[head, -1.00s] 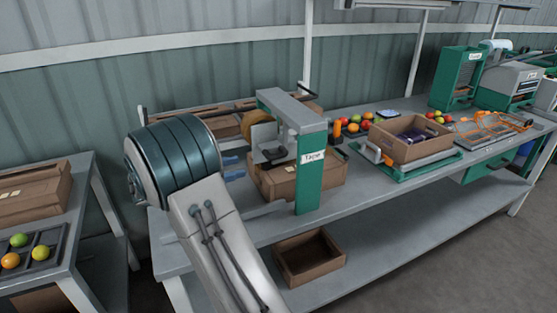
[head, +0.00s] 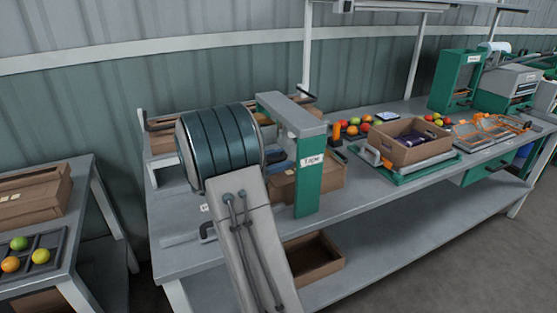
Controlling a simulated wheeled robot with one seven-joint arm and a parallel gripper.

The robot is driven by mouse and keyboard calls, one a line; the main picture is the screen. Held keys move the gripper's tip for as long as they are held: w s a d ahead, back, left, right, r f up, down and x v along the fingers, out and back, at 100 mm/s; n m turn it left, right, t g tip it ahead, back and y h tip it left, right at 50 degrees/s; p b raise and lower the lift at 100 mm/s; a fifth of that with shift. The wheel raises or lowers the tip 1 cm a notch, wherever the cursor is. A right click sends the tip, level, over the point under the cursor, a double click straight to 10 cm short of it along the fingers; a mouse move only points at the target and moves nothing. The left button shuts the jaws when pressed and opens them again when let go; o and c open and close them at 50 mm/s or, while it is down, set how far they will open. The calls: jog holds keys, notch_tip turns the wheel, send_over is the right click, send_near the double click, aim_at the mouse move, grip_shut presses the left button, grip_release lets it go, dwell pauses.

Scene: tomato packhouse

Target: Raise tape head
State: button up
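The tape station is a green post (head: 311,180) with a white label reading "Tape" and a grey top beam (head: 290,112). A closed cardboard box (head: 332,172) sits under and behind the post on the grey bench. A small dark part of the tape head (head: 276,156) shows under the beam, left of the post. The rest of the head is hidden behind my arm's dark ribbed drum and pale link, so I cannot tell its height. My gripper is out of sight; no fingers show.
An open cardboard box (head: 411,150) stands on a green-framed scale to the right, with loose tomatoes (head: 365,124) behind. An empty carton (head: 314,262) lies on the lower shelf. A side table (head: 88,190) stands left. The bench front (head: 370,205) is clear.

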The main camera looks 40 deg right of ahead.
grip_shut()
jog(key=shift+r+p, duration=2.3)
jog(key=shift+r, duration=0.65)
grip_release()
jog(key=shift+a, duration=0.1)
jog(key=b+v, duration=0.1)
jog(key=v, duration=1.2)
jog(key=shift+w+a, duration=0.2)
jog(key=shift+a, duration=0.15)
